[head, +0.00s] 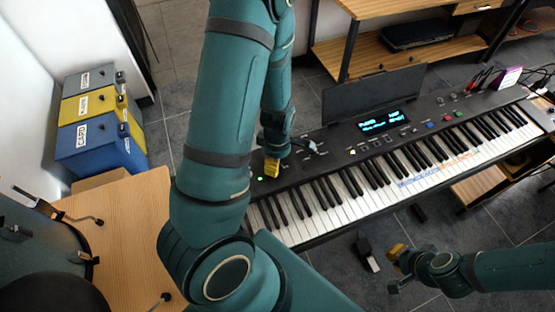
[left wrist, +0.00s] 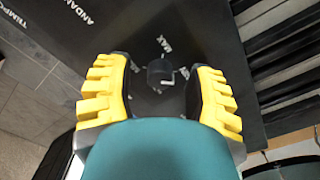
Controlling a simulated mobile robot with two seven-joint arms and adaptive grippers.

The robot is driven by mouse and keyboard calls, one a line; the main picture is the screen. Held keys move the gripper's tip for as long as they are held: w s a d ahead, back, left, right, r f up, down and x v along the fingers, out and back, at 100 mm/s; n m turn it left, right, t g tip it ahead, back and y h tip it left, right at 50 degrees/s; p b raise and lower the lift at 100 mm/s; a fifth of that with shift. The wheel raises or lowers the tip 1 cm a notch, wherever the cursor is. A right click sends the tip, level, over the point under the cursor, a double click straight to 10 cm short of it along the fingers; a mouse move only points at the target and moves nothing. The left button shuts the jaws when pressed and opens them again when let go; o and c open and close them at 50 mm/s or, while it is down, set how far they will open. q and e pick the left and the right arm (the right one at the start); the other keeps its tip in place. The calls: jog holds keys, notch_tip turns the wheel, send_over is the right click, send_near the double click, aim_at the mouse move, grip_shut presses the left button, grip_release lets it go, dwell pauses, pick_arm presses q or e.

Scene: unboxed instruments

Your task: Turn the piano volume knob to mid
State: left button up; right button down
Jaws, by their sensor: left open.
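The piano (head: 345,158) is a dark digital keyboard with a lit display (head: 380,121). Its volume knob (left wrist: 161,70) is a small black round knob, seen in the left wrist view with a white "MAX" label (left wrist: 163,45) above it. My left gripper (left wrist: 160,84) is open, with its yellow-padded fingers on either side of the knob and not visibly closed on it. In the head view the left gripper (head: 272,168) is over the left end of the piano panel and hides the knob. My right gripper (head: 393,268) is empty, low in front of the keys, with its fingertips apart.
A wooden table (head: 130,215) stands at the left, near stacked blue and yellow cases (head: 98,118). A wooden shelf (head: 400,55) is behind the piano. A pink-and-white box (head: 508,77) and cables sit at the piano's right end. A black pedal (head: 367,252) lies on the floor.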

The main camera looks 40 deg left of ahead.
pick_arm(q)
jog(key=shift+o, duration=0.2)
grip_shut()
jog(key=shift+m, duration=0.3)
